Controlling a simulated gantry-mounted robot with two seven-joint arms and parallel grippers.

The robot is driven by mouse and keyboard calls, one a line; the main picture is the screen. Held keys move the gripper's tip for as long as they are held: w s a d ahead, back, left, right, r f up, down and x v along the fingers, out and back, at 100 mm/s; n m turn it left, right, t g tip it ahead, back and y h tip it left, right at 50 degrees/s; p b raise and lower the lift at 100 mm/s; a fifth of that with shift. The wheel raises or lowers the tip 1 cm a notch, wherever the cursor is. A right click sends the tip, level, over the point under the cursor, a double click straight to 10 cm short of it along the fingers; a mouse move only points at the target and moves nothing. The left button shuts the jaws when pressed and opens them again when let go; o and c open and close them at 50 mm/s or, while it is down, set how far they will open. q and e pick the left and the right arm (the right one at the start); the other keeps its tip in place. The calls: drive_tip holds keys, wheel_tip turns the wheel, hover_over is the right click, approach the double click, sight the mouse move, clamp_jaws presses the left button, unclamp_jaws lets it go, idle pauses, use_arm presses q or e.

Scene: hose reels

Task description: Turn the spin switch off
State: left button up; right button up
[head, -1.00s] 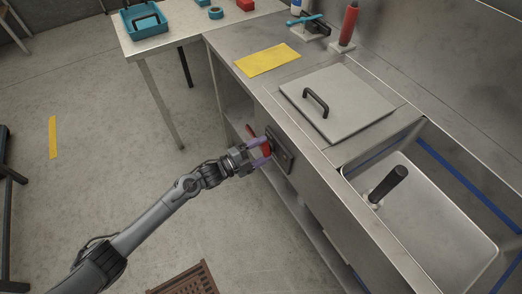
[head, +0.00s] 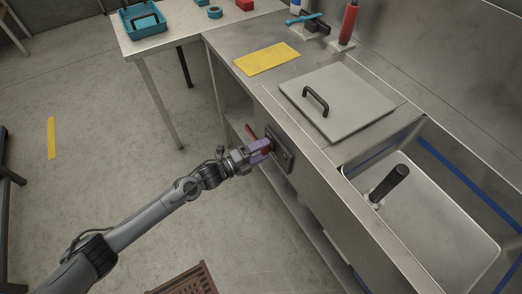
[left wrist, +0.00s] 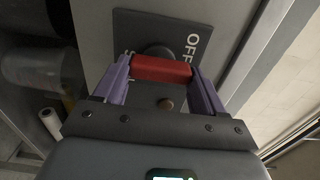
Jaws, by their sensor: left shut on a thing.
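The spin switch is a dark plate (head: 281,150) on the front face of the metal counter, with a red handle (left wrist: 161,68) on a dark round hub. In the left wrist view the plate (left wrist: 138,32) carries white lettering, with "OFF" legible at the upper right and other letters partly hidden. My left gripper (head: 264,148) is shut on the red handle. In the left wrist view its purple fingers (left wrist: 162,70) press against the handle's two ends, and the handle lies nearly crosswise. My right gripper is not in view.
A grey lid with a black handle (head: 345,102) lies on the counter above the switch. A sink (head: 440,222) is at the right. A yellow cloth (head: 267,59) lies toward the back. A side table holds a blue tray (head: 143,20). Open floor lies left of the counter.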

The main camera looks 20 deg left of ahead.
use_arm(q)
drive_tip(key=o, duration=1)
drive_tip(key=shift+o, duration=0.2)
drive_tip(key=shift+s+a+p, duration=0.3)
drive_tip(key=shift+s+a, duration=0.15)
drive_tip(key=p+v, duration=0.2)
drive_tip(key=v, duration=0.7)
drive_tip(key=shift+s, duration=0.25)
